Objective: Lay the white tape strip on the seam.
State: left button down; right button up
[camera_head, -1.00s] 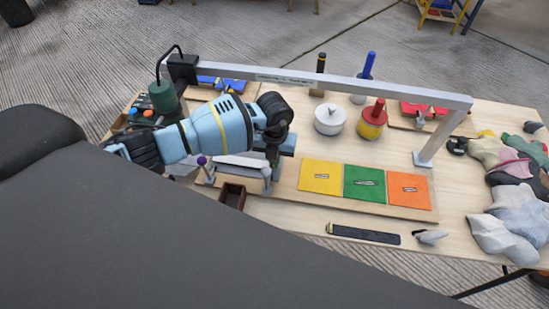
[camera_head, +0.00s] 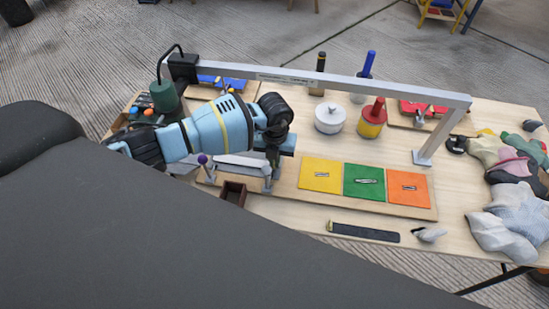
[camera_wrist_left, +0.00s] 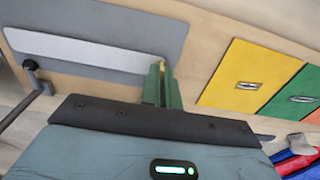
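The white tape strip (camera_wrist_left: 80,50) lies along a grey panel (camera_wrist_left: 150,20) in the left wrist view, and its right end reaches my left gripper's fingertips. My left gripper (camera_wrist_left: 163,72) has its two green fingers close together, seemingly shut on that end. In the head view, my left gripper (camera_head: 273,160) points down at the right end of the panel, and the strip (camera_head: 238,162) shows only partly below my arm. I cannot make out the seam apart from the strip. My right gripper is not in view.
Yellow (camera_head: 320,175), green (camera_head: 364,182) and orange (camera_head: 409,188) squares lie right of the gripper. A metal frame (camera_head: 330,83) spans above the table. A white pot (camera_head: 330,118) and red-yellow can (camera_head: 371,120) stand behind. A black bar (camera_head: 363,233) lies in front; cloths (camera_head: 510,215) lie right.

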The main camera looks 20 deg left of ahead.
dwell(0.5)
pick_arm(q)
jog(key=shift+f, duration=0.1)
jog(key=c, duration=1.8)
grip_release()
jog(key=o, duration=0.9)
